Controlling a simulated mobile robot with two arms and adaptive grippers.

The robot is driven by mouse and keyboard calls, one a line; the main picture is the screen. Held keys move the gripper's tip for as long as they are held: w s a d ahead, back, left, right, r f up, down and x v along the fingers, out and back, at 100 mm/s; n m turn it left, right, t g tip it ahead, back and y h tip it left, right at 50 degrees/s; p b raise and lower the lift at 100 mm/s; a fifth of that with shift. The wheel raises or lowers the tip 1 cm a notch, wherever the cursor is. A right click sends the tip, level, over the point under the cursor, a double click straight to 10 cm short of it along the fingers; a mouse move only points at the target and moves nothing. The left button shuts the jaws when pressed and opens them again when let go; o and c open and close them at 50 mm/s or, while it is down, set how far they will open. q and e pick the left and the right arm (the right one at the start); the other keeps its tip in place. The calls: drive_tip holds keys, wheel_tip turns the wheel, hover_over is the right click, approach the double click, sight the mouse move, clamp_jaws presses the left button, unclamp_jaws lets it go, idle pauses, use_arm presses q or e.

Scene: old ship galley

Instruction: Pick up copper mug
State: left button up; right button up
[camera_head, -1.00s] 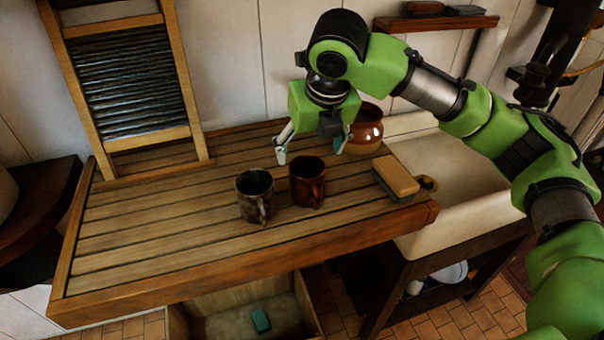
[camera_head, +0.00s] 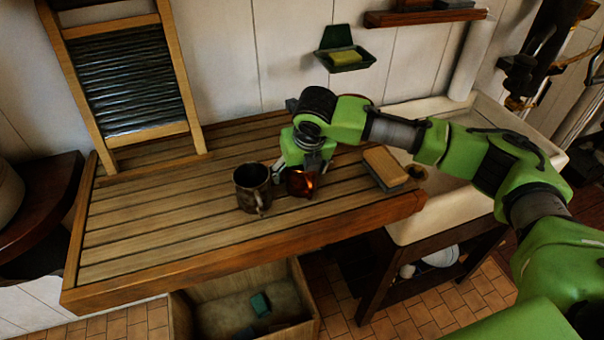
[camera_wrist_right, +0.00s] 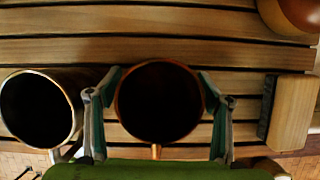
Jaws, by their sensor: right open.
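The copper mug (camera_head: 300,183) stands upright on the slatted wooden drainboard (camera_head: 150,225). It has a reddish, shiny side, and my right gripper partly hides it in the head view. In the right wrist view the mug (camera_wrist_right: 158,140) is seen from above, with its round dark opening between the fingers. My right gripper (camera_wrist_right: 158,80) is open, with one finger on each side of the mug; I cannot tell whether they touch it. The left finger lies in the gap between this mug and a darker mug (camera_head: 252,190). My left gripper is not in view.
The darker mug (camera_wrist_right: 75,120) stands close on the left. A wooden brush (camera_head: 384,166) lies to the right, before the sink (camera_head: 440,205). A round brown pot (camera_wrist_right: 295,15) is behind. A washboard (camera_head: 125,80) leans at the back. The drainboard's left part is clear.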

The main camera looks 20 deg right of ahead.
drive_tip(key=c, duration=1.3)
drive_tip(key=shift+r, duration=0.2)
